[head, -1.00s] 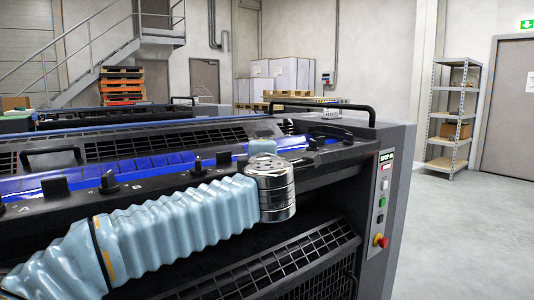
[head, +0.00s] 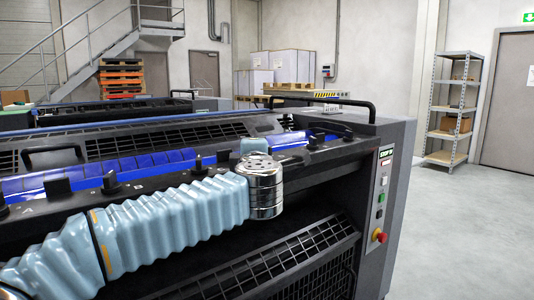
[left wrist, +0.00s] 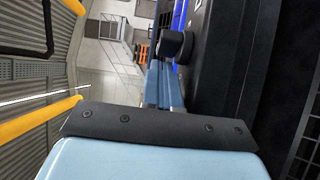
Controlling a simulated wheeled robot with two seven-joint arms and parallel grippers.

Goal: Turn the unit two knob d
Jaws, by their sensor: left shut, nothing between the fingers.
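Black knobs stand in a row along the blue strip of the near machine; one (head: 110,182) is left of the letter B and another (head: 198,165) is farther right. Only the letters A and B can be read, so I cannot tell knob d for certain; the bar right of B is partly hidden by my arm and hand. My left gripper (head: 255,146) is shut and empty, over the bar right of these knobs. In the left wrist view its blue fingers (left wrist: 162,80) are together, with a black knob (left wrist: 174,45) just beyond and to the right. My right gripper is out of view.
The near machine has a black handle (head: 322,101) on top and a panel with buttons and a red emergency stop (head: 379,236) on its right end. Black grilles lie below my arm. A metal shelf (head: 452,110) stands at the right wall. The floor on the right is clear.

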